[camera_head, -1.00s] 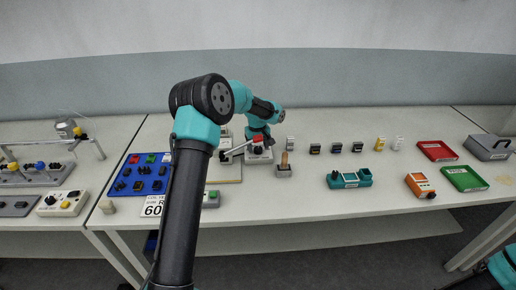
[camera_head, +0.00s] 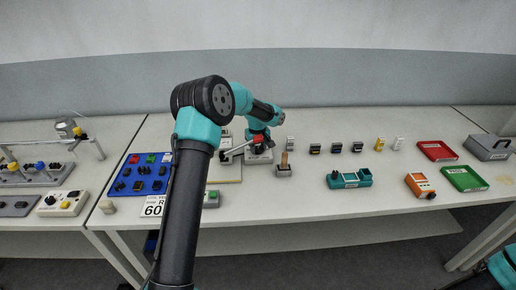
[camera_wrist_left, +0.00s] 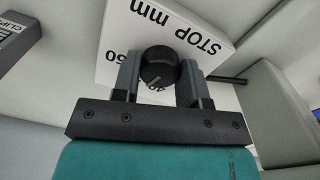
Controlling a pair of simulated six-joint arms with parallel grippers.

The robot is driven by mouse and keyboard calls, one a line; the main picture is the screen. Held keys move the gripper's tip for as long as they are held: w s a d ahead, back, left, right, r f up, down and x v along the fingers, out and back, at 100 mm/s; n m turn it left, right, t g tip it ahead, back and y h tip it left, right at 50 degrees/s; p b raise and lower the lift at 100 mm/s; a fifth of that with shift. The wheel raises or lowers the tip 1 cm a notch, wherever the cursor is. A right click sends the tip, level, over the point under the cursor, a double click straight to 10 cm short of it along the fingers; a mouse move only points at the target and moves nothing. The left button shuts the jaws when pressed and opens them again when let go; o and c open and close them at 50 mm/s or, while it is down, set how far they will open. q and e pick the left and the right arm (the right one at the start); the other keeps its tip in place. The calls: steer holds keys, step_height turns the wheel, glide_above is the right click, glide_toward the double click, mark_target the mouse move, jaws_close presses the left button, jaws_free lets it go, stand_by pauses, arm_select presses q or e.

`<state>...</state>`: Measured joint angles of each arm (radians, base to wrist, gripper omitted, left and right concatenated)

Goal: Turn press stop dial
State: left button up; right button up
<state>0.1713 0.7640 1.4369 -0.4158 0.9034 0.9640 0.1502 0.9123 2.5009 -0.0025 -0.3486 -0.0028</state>
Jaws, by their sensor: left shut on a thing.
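The press stop dial (camera_wrist_left: 159,68) is a round black knob with a light pointer line, in the wrist view. It sits on a white box face (camera_wrist_left: 208,32) printed "STOP mm" with numbers partly covered. My left gripper (camera_wrist_left: 160,80) has a dark finger on each side of the knob and is shut on it. In the head view, the press (camera_head: 258,158) stands at the back middle of the table, with a red-tipped lever beside my left wrist; the dial is hidden there. My right gripper is out of view.
A blue board (camera_head: 140,174) with dark parts lies left of the press. A block with a wooden peg (camera_head: 284,168) stands close at its right. Small connectors, a teal holder (camera_head: 349,179), an orange device (camera_head: 420,185) and red (camera_head: 437,151) and green (camera_head: 466,178) trays lie farther right.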

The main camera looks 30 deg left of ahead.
mark_target(257, 148)
arm_select(q)
steer(key=shift+m, duration=0.8)
steer(key=o, duration=0.9)
step_height(257, 148, up, 17)
steer(key=shift+s+a+r, duration=0.15)
steer(key=shift+r, duration=0.05)
steer(key=shift+f, duration=0.1)
